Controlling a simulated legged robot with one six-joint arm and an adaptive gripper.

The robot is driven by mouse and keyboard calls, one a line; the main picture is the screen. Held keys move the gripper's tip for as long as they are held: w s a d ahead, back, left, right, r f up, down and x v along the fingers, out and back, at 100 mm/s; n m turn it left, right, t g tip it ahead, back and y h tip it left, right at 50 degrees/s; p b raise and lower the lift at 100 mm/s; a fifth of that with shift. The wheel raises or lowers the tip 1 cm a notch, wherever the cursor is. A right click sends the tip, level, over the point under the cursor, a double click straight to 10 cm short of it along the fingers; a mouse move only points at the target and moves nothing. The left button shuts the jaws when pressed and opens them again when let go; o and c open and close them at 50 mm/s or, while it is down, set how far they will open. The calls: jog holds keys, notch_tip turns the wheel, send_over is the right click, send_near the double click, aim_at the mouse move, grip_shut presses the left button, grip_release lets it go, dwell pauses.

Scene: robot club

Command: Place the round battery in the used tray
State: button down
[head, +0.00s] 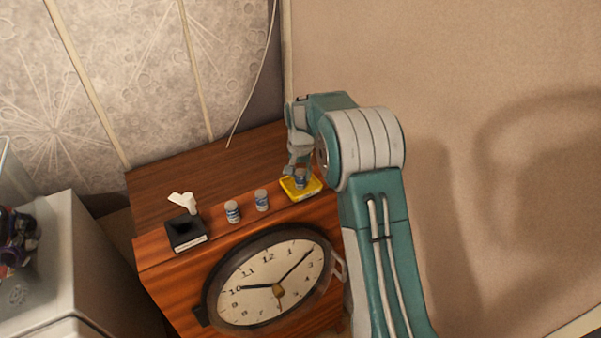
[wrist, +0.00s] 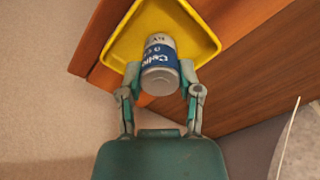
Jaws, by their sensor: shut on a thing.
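A round battery (wrist: 160,66), silver with a blue lettered band, is between the fingers of my gripper (wrist: 160,82) in the wrist view. My gripper is shut on it. The yellow tray (wrist: 204,30) lies directly behind the battery there, and the battery overlaps its inside. In the head view my gripper (head: 300,170) points down at the yellow tray (head: 313,189), and the held battery (head: 300,180) shows over the tray. Whether the battery touches the tray floor I cannot tell. Any label on the yellow tray is not readable.
Two similar batteries stand on the wooden cabinet (head: 165,172), one nearer (head: 262,200) and one farther left (head: 232,211). A black tray (head: 187,234) with a white piece (head: 184,202) behind it sits left. A clock (head: 270,278) is on the cabinet front. The cabinet top's back is clear.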

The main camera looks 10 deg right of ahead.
jog(key=shift+f, duration=0.1)
jog(key=shift+c, duration=1.4)
grip_release()
